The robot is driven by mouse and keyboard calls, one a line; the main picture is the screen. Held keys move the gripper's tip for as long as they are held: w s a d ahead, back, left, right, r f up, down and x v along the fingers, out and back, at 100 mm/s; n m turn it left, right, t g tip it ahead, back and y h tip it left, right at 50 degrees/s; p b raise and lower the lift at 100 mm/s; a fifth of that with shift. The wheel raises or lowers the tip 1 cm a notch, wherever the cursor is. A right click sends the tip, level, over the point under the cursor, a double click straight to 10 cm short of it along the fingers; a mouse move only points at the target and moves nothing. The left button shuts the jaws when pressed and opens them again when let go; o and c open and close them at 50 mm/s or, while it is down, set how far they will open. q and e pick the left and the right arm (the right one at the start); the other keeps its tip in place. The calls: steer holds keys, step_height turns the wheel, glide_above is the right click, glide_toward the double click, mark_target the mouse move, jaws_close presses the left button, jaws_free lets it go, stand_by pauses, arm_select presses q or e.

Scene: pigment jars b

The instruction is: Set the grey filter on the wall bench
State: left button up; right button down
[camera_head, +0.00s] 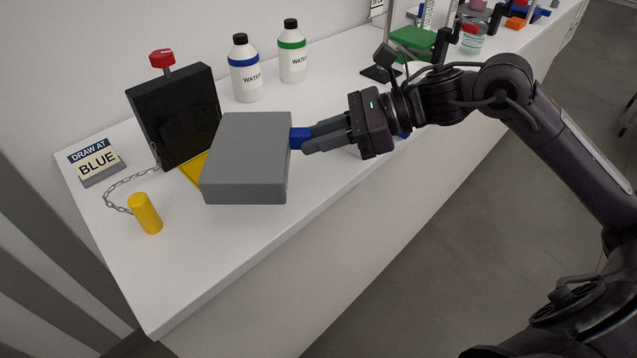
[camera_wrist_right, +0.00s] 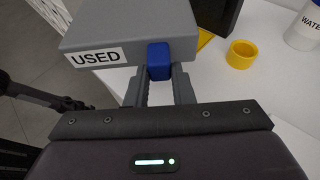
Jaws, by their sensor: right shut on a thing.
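The grey filter (camera_head: 247,155) is a flat grey box with a blue handle (camera_head: 297,138) on its right side. It shows over the white wall bench (camera_head: 180,270), near the front edge; I cannot tell whether it touches the bench top. In the right wrist view the filter (camera_wrist_right: 130,25) carries a "USED" label, and its blue handle (camera_wrist_right: 159,60) sits between my fingers. My right gripper (camera_head: 308,140) is shut on that handle, reaching in from the right. My left gripper is not in view.
A black upright housing (camera_head: 175,118) with a red knob (camera_head: 162,58) stands behind the filter, a yellow piece (camera_head: 194,168) at its foot. A chained yellow cylinder (camera_head: 145,213) and a "BLUE" sign (camera_head: 98,164) are left. Water bottles (camera_head: 246,72) stand behind. The bench's front left is clear.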

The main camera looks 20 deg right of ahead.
glide_above(320, 192)
step_height(320, 192, down, 5)
steer(key=shift+r, duration=0.1)
step_height(320, 192, down, 5)
steer(key=shift+r+p, duration=0.2)
steer(key=shift+p, duration=0.1)
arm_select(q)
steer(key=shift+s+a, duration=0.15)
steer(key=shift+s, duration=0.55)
arm_select(e)
steer(key=shift+f, duration=0.1)
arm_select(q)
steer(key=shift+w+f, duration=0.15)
arm_select(e)
steer(key=shift+f, duration=0.1)
steer(key=c, duration=1.3)
jaws_free()
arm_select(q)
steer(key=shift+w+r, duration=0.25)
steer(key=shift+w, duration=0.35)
arm_select(e)
steer(key=shift+o, duration=0.2)
steer(key=shift+s, duration=0.1)
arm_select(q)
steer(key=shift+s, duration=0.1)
